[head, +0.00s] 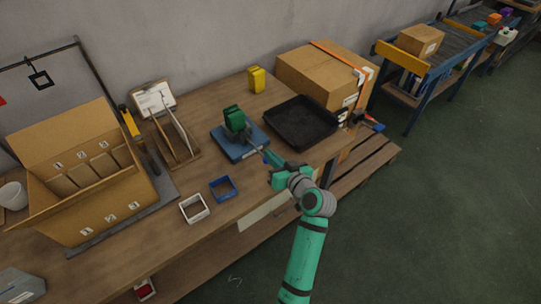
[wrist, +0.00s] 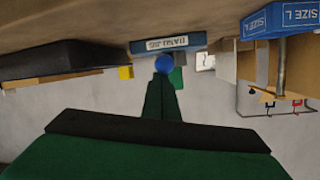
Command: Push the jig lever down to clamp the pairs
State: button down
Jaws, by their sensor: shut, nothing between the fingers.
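The hand jig (head: 240,143) has a blue base and stands on the bench, with green pieces (head: 234,119) upright on it. In the wrist view the jig (wrist: 168,43) shows its label at the top, upside down. The lever's round blue knob (wrist: 162,64) is straight in front of my fingertips; I cannot tell whether they touch it. My gripper (head: 268,157) is at the jig's front right side, also seen in the wrist view (wrist: 162,84). Its fingers are shut together and empty. The lever's arm is mostly hidden behind the knob and fingers there.
A black tray (head: 302,122) lies right of the jig, with a cardboard box (head: 325,75) behind. A yellow block (head: 257,79) stands at the back. Blue (head: 223,189) and white (head: 194,208) frames lie in front left. An open carton (head: 84,179) stands further left.

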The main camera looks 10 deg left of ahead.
jog(key=shift+w+a+r, duration=0.1)
jog(key=shift+w+a, duration=0.1)
jog(key=shift+w, duration=0.05)
jog(key=s+d+r, duration=0.5)
jog(key=s+d, duration=0.1)
jog(key=s+d+f+m+t+h, duration=0.1)
jog(key=s+d+f+m+h, duration=0.25)
jog(key=s+f, duration=0.55)
jog(key=s+d+f+m+t+h, duration=0.1)
jog(key=s+d+f+m+h, duration=0.15)
jog(key=s+f+h, duration=0.45)
jog(key=s+r+t, duration=0.1)
jog(key=s+r, duration=0.2)
jog(key=s, duration=0.8)
jog(key=s+r+t, duration=0.1)
jog(key=s+r, duration=0.2)
jog(key=s, duration=0.9)
jog(key=shift+s+a+r+n+y, duration=0.15)
jog(key=shift+a+r+n+y, duration=0.15)
jog(key=shift+r+n+y, duration=0.1)
